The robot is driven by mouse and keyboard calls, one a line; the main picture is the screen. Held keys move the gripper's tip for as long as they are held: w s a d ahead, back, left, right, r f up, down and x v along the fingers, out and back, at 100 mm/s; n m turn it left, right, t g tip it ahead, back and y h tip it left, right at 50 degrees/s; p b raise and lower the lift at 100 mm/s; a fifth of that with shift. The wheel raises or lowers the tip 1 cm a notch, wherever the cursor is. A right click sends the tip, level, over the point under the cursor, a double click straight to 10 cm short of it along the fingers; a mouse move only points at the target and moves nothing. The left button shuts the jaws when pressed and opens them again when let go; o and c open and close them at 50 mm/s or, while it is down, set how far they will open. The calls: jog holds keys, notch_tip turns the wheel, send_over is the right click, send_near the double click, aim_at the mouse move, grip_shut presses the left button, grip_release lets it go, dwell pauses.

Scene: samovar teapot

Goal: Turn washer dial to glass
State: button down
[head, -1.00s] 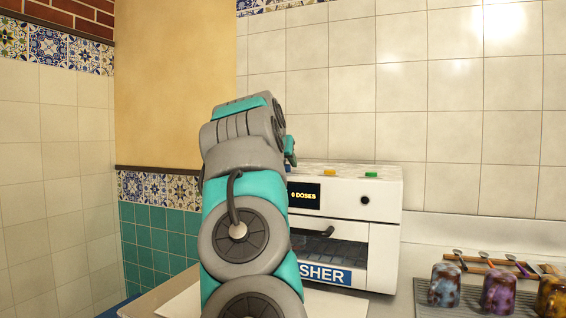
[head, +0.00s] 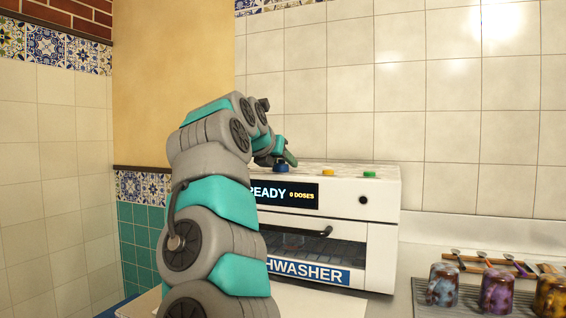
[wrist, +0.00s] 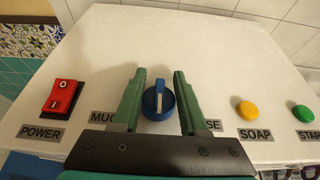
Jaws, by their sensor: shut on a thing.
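The white dishwasher (head: 385,215) has a display reading "READY 0 DOSES" and a DISHWASHER label. Its blue dial (wrist: 150,112) is on the top panel, with a white pointer line running nearly straight away from me in the wrist view. The dial also shows in the head view (head: 281,169). My gripper (wrist: 160,72) has one green finger on each side of the dial and is shut on it. In the head view my gripper (head: 288,157) reaches down onto the dial. A "MUG" label shows left of the dial; the label on its right is partly hidden by a finger.
A red power switch (wrist: 63,97) lies left of the dial. A yellow soap button (wrist: 247,110) and a green start button (wrist: 303,112) lie to the right. Mugs (head: 497,290) and spoons (head: 520,268) are on the right counter. The tiled wall stands behind.

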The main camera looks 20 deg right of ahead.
aim_at(269, 175)
jog(key=shift+f, duration=0.15)
jog(key=c, duration=0.6)
grip_release()
jog(key=shift+a, duration=0.1)
jog(key=shift+o, duration=0.2)
jog(key=v, duration=0.8)
